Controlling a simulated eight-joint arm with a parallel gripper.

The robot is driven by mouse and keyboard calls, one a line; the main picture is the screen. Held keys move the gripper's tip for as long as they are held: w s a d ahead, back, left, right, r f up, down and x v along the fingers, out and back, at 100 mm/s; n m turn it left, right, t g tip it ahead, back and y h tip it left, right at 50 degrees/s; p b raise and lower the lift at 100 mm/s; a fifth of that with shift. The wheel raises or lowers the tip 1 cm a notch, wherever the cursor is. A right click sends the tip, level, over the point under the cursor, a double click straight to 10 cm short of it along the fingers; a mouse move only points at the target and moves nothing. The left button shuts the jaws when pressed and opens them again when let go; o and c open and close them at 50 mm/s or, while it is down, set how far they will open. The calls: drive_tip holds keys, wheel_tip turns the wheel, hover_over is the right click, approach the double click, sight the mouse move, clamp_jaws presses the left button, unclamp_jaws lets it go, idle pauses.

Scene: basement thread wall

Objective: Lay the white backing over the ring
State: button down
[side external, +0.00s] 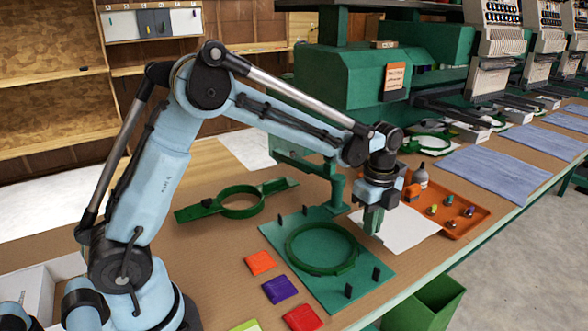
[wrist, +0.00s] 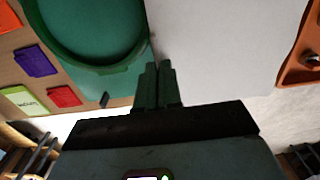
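The white backing (side external: 408,232) is a pale sheet lying to the right of the green board, and it fills the upper right of the wrist view (wrist: 215,50). The green ring (side external: 322,250) lies flat on the green board (side external: 288,228) and is bare; part of it shows at upper left in the wrist view (wrist: 100,66). My gripper (side external: 373,228) points down at the backing's edge beside the board. Its green fingers are together in the wrist view (wrist: 158,66). I cannot tell whether the sheet's edge is between them.
Several dark pegs (side external: 376,274) stand up from the board around the ring. An orange tray (side external: 455,205) with spools and a bottle is beyond the backing. Coloured packets (side external: 280,289) lie in front. A green frame (side external: 240,204) and the green machine (side external: 365,75) stand behind.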

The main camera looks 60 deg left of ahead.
drive_tip(key=s+a+r, duration=0.2)
drive_tip(key=s+a, duration=0.2)
drive_tip(key=s, duration=0.4)
hover_over(293, 257)
drive_tip(key=shift+w+d+f, duration=0.1)
drive_tip(key=shift+w+f, duration=0.05)
drive_tip(key=shift+f, duration=2.1)
drive_tip(key=shift+f, duration=0.65)
drive_tip(key=c, duration=1.2)
unclamp_jaws()
drive_tip(key=shift+c, duration=0.2)
